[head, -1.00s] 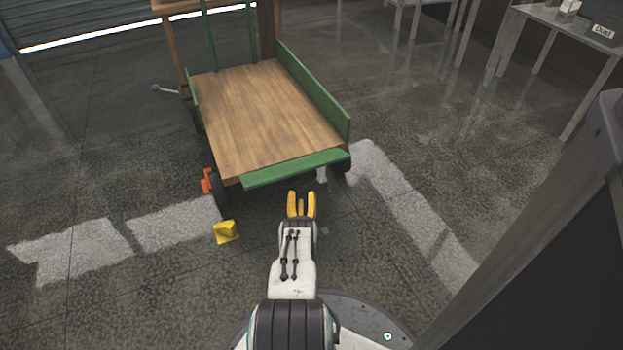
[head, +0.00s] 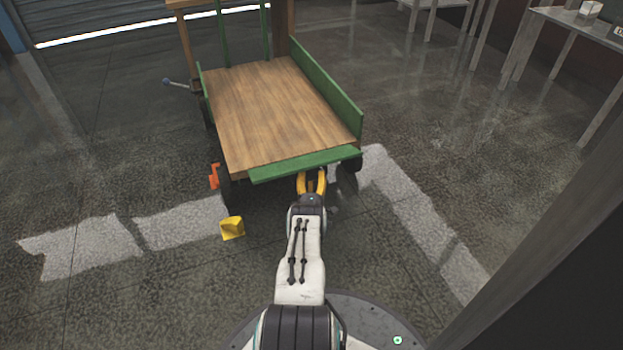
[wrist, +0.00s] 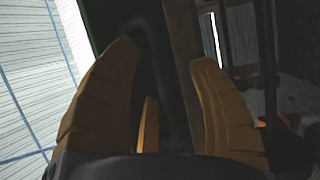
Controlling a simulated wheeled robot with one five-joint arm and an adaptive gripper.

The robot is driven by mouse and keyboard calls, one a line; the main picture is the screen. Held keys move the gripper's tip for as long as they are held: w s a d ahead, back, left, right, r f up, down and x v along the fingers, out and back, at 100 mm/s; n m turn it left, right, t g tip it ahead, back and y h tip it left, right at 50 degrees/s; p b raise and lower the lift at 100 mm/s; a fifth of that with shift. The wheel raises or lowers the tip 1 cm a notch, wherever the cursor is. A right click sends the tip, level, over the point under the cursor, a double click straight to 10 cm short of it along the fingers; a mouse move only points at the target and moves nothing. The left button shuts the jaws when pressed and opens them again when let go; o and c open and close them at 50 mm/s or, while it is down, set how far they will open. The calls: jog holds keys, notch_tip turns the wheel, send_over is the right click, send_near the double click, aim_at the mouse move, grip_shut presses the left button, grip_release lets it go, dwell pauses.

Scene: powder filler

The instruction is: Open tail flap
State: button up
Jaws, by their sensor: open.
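The tail flap is the green board (head: 305,165) along the near end of the wooden cart bed (head: 265,110). It appears tilted outward from the bed, with its near edge out over the floor. My gripper (head: 312,180) is at the right half of the flap, below its near edge, and the flap hides the fingertips.
A yellow wheel chock (head: 232,228) lies on the floor left of my arm. An orange part (head: 214,176) sits by the cart's left wheel. The green side board (head: 330,85) stands upright on the right. A grey table (head: 560,18) stands far right. Open floor lies right of the cart.

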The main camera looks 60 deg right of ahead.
grip_shut()
jog(key=shift+f, duration=0.8)
jog(key=shift+w+d+f, duration=0.1)
jog(key=shift+w+f, duration=0.1)
jog(key=shift+f, duration=0.35)
grip_release()
jog(key=v, duration=1.2)
dwell(0.3)
dwell(0.7)
